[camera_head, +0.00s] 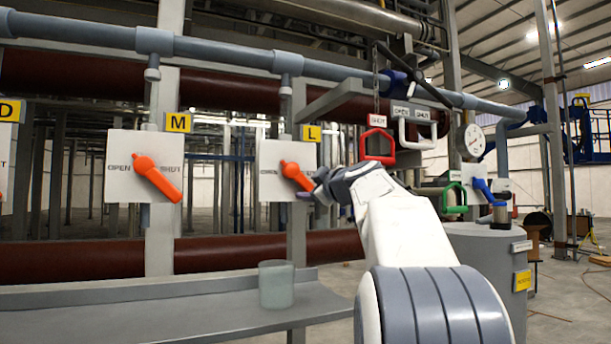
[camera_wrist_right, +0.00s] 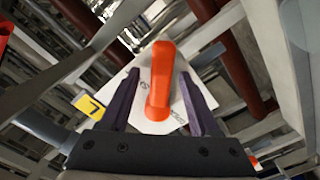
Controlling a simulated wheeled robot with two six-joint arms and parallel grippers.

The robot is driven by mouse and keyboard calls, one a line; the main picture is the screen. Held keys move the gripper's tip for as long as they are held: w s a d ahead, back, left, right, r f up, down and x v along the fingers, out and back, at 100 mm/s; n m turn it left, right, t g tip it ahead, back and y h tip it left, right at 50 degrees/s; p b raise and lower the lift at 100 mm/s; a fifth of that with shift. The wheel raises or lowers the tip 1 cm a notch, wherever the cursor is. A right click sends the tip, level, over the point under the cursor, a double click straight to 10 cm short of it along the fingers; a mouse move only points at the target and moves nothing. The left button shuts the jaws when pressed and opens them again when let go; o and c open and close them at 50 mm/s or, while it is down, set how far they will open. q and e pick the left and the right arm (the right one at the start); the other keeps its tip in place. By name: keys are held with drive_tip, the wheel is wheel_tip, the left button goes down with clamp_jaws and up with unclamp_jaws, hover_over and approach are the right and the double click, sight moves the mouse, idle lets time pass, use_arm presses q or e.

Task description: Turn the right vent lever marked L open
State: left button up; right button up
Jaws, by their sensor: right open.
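The orange vent lever marked L (camera_head: 293,171) sits on a white plate (camera_head: 270,185) under a yellow L tag (camera_head: 311,133). Its handle slants down to the right, and its lower end is partly hidden by my right gripper (camera_head: 311,190). In the right wrist view the orange lever (camera_wrist_right: 161,75) lies between the two dark fingers of my right gripper (camera_wrist_right: 158,78). The fingers are open, one on each side of it, with visible gaps. The yellow L tag (camera_wrist_right: 90,106) shows at the left there. My left gripper is not in view.
A similar orange lever marked M (camera_head: 157,180) is on a plate to the left. Red (camera_head: 378,147) and white (camera_head: 417,133) handles hang to the right of the L plate. A translucent cup (camera_head: 276,285) stands on the grey shelf (camera_head: 180,325) below.

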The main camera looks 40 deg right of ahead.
drive_tip(key=shift+p+x, duration=0.4)
drive_tip(key=shift+x, duration=0.75)
drive_tip(key=shift+a, duration=0.1)
clamp_jaws()
idle(0.5)
